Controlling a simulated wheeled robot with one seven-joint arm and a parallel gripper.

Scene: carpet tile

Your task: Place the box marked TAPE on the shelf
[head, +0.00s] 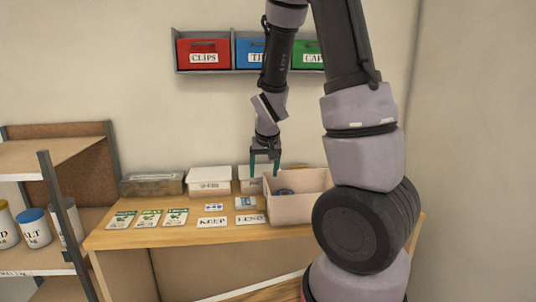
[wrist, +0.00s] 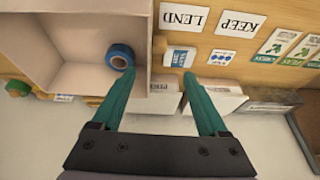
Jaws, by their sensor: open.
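I cannot read TAPE on any box. An open beige bin (head: 296,209) stands at the right of the wooden table with a blue roll (head: 284,192) inside; both also show in the wrist view, the bin (wrist: 70,72) and the roll (wrist: 119,56). A small white and blue box (head: 246,203) lies left of the bin, its print too small to read. The shelf (head: 55,154) is a rack at the left. My gripper (head: 265,172) is open and empty, pointing down; in the wrist view its fingertips (wrist: 159,74) straddle the bin's side wall.
Lidded boxes (head: 209,181) stand along the back of the table beside a grey box (head: 152,185). Cards and KEEP and LEND labels (head: 212,221) lie in front. Red (head: 203,54), blue and green bins hang on the wall. Tins (head: 34,228) fill the rack's lower level.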

